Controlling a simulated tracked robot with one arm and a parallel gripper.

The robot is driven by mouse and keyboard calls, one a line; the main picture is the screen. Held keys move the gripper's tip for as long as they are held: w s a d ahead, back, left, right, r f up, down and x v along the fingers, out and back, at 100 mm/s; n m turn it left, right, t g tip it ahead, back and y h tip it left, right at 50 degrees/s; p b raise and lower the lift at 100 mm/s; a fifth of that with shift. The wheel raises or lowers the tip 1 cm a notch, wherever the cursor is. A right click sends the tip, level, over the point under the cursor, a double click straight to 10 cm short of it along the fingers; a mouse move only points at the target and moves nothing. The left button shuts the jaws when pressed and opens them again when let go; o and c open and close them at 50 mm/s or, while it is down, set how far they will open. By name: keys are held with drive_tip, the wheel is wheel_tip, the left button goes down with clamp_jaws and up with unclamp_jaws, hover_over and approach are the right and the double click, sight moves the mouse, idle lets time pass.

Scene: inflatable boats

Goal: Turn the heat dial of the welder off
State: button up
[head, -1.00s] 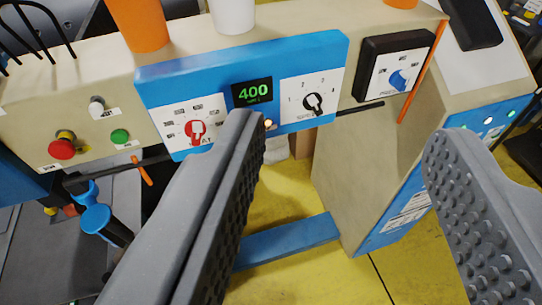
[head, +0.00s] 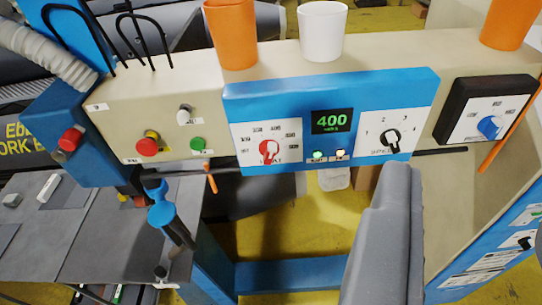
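The welder's blue control panel (head: 330,85) is fixed along the beige beam and has a green display reading 400. A red dial (head: 269,151) sits at its lower left on a white plate with several marked positions; its lower label is partly covered, so I cannot tell fully what it says. A black dial (head: 391,139) with numbered marks sits on the panel's right plate. One finger of my gripper (head: 392,230) shows below the black dial, right of the red dial; it touches neither that I can see. The other finger is out of frame to the right; the gripper looks open and empty.
A blue dial (head: 490,127) sits on a black box at the right. Red button (head: 147,146), green button (head: 198,144) and a white-grey knob (head: 184,114) are on the left. Orange cup (head: 232,35) and white cup (head: 323,30) stand on top. Blue-handled lever (head: 162,214) hangs below left.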

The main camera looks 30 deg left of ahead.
drive_tip(key=w+d+f, duration=0.1)
drive_tip(key=w+f, duration=0.3)
drive_tip(key=f, duration=0.1)
drive_tip(key=n+y+b, duration=0.1)
drive_tip(key=y+b, duration=0.2)
drive_tip(key=y, duration=0.5)
approach(271, 156)
drive_tip(key=shift+t, duration=0.4)
drive_tip(key=x, duration=0.8)
drive_tip(key=shift+w+a+f, duration=0.1)
drive_tip(key=shift+a+f, duration=0.15)
drive_tip(key=shift+f, duration=0.1)
clamp_jaws()
